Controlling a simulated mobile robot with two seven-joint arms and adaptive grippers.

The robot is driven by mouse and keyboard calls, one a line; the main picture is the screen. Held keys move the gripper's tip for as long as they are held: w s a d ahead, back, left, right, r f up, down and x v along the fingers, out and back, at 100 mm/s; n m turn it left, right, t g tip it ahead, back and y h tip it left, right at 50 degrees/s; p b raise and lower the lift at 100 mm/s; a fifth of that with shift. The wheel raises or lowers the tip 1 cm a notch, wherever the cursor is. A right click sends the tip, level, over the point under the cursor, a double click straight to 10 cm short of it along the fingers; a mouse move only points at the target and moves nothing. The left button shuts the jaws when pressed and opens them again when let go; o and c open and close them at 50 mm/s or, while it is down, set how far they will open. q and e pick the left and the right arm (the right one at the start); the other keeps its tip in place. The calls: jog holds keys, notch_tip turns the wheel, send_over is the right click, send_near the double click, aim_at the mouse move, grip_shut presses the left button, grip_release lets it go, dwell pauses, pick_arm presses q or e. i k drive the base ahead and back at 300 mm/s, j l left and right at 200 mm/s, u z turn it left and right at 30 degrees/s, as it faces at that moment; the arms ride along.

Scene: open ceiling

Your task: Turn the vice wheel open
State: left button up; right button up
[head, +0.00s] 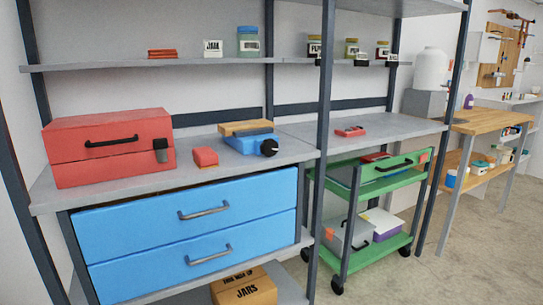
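The vice (245,143) is a small blue body on the grey worktop, near its front right end. A tan wooden block (246,128) sits on top of it, with a dark grey part at its front. A black round wheel (268,148) sits on the vice's right front side, near the worktop's edge. I cannot tell from here how far the jaws are apart. Neither of my grippers shows in the head view.
A red toolbox (112,147) and a small red block (205,157) share the worktop (185,165). Blue drawers (190,225) are below. A dark upright post (325,130) stands right of the vice. A green cart (370,215) stands at right. Open floor (450,280) lies at front right.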

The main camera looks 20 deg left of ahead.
aim_at(269, 148)
jog(key=u, duration=0.75)
jog(key=i+l+u, duration=0.1)
jog(key=l+u, duration=0.15)
jog(key=u, duration=0.15)
jog(key=l+u, duration=0.25)
jog(key=u, duration=0.2)
jog(key=i+l+u, duration=0.1)
jog(key=l+u, duration=0.6)
jog(key=l, duration=0.15)
jog(key=k+l+u, duration=0.15)
jog(key=l+u, duration=0.15)
jog(key=k+l+u, duration=0.1)
jog(key=l, duration=0.3)
jog(key=k+l+u, duration=0.1)
jog(key=l, duration=0.25)
jog(key=k+l+u, duration=0.1)
jog(key=l, duration=0.3)
jog(key=k+l, duration=0.15)
jog(key=l, duration=0.2)
jog(key=k+l, duration=0.15)
jog(key=l, duration=0.2)
jog(key=k+l, duration=0.15)
jog(key=l, duration=0.2)
